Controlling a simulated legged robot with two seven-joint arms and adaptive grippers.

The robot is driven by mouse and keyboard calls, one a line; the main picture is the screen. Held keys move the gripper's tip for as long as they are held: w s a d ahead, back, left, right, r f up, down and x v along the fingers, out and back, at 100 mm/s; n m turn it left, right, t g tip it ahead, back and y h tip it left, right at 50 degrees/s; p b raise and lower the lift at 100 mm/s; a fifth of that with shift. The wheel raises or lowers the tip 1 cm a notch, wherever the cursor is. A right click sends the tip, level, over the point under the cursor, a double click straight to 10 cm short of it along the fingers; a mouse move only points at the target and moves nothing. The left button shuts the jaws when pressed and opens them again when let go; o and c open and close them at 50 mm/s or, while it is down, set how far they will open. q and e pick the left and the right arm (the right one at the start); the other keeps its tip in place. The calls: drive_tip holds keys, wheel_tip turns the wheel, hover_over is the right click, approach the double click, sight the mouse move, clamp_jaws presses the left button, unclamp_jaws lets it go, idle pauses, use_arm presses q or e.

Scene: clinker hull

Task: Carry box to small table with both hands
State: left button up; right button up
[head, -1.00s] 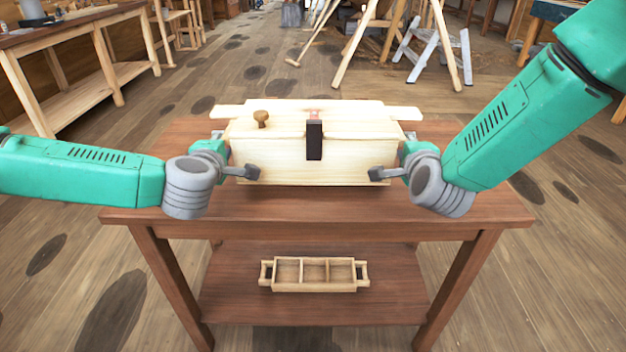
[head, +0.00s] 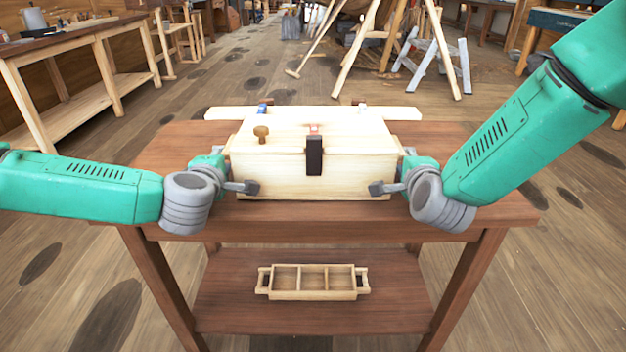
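The box (head: 345,185) is pale wood, with a dark latch (head: 314,155) on its front and a round brown knob (head: 261,133) on top. It is level over the brown small table (head: 470,207), near the front edge. I cannot tell whether its base touches the tabletop. My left gripper (head: 236,182) is at the box's left end, with one dark fingertip against the front face. My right gripper (head: 390,183) mirrors it at the right end. Both appear closed on the box; their other fingers are hidden.
A divided wooden tray (head: 313,295) lies on the table's lower shelf. A long workbench (head: 75,45) stands at the left. Wooden trestles (head: 435,50) stand behind the table. A strip of tabletop is clear on each side of the box.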

use_arm(q)
drive_tip(key=o, duration=0.4)
drive_tip(key=shift+s+r, duration=0.1)
drive_tip(key=shift+r, duration=0.05)
use_arm(e)
drive_tip(key=shift+r, duration=0.1)
use_arm(q)
drive_tip(key=shift+o, duration=0.2)
drive_tip(key=shift+a, duration=0.25)
use_arm(e)
drive_tip(key=shift+s, duration=0.1)
use_arm(q)
drive_tip(key=shift+a, duration=0.15)
use_arm(e)
drive_tip(key=shift+r, duration=0.1)
use_arm(q)
drive_tip(key=shift+a+f, duration=0.2)
use_arm(e)
drive_tip(key=o, duration=0.4)
drive_tip(key=shift+o, duration=0.2)
drive_tip(key=shift+d, duration=0.15)
